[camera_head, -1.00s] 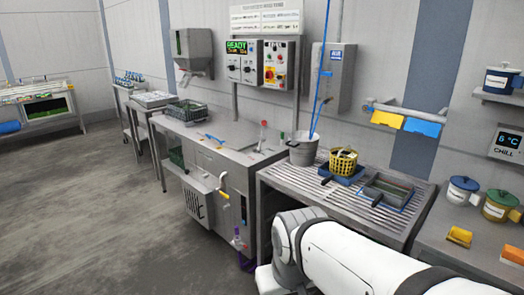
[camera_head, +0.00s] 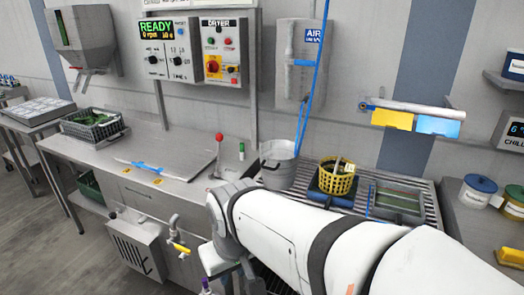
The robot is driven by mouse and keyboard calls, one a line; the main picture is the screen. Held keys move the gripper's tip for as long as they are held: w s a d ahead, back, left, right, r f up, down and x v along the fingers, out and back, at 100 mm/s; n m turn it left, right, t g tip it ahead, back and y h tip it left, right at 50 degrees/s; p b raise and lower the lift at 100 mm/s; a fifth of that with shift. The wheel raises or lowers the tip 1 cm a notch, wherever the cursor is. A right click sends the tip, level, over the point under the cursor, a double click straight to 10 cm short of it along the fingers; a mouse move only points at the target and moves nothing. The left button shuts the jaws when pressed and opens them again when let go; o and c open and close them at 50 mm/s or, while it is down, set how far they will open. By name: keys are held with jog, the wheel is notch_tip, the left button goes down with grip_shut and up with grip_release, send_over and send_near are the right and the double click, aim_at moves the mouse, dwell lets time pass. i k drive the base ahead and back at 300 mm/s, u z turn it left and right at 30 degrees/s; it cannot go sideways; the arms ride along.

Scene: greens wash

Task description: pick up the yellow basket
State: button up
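The yellow basket (camera_head: 337,178) is a round perforated basket with something pale and green inside. It stands upright on a blue-and-black base (camera_head: 330,196) on the slatted drain table, right of the grey bucket. My white arm reaches in from the lower right, in front of the table. Its end is left of and nearer than the basket, apart from it. My gripper's fingers are not clearly seen; they are hidden or below the arm's end.
A grey bucket (camera_head: 278,163) stands left of the basket, and a shallow grey tray (camera_head: 398,201) lies right of it. A red-knobbed lever (camera_head: 219,138) rises from the steel counter (camera_head: 150,190). A blue hose hangs behind the bucket. Lidded tubs (camera_head: 476,190) stand at right.

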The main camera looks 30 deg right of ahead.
aim_at(333, 182)
jog(key=z, duration=0.65)
jog(key=i, duration=1.05)
jog(key=z, duration=0.7)
jog(key=k, duration=0.9)
jog(key=z, duration=0.15)
jog(key=i, duration=0.9)
jog(key=u, duration=0.1)
